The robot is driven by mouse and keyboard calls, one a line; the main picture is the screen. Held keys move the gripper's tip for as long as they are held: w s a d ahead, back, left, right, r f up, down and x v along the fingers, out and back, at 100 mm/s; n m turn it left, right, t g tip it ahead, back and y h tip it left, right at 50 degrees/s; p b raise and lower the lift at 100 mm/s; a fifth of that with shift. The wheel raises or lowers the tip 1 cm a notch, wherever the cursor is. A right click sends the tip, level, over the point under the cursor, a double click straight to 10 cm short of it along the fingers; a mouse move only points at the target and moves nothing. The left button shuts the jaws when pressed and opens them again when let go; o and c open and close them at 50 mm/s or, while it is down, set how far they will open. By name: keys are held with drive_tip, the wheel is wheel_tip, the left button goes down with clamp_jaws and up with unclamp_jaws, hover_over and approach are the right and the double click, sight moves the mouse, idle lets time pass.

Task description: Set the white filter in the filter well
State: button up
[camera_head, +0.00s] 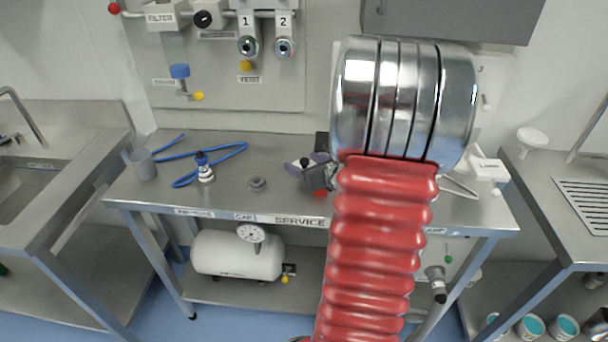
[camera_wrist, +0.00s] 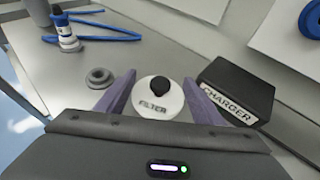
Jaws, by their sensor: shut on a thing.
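The white filter (camera_wrist: 152,103) is a round disc marked FILTER with a black knob on top, seen in the wrist view. My gripper (camera_wrist: 158,86) has its two purple fingers on either side of it and is shut on it. In the head view my gripper (camera_head: 308,172) is over the middle of the service bench, partly hidden by my arm. A small grey round piece with a raised centre (camera_head: 257,184) sits on the bench to its left; I cannot tell whether this is the filter well. A box labelled FILTER (camera_head: 160,17) is on the wall panel.
A black charger (camera_wrist: 236,91) stands close right of my gripper in the wrist view. A blue-topped white fitting (camera_head: 204,171), a blue hose (camera_head: 228,152) and a grey cup (camera_head: 143,165) are on the left of the service bench (camera_head: 240,205). Its front left is clear.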

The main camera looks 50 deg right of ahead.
idle(0.3)
drive_tip(key=shift+f, duration=2.1)
drive_tip(key=shift+f, duration=0.1)
drive_tip(key=o, duration=1)
drive_tip(key=shift+o, duration=0.2)
drive_tip(key=v, duration=1.2)
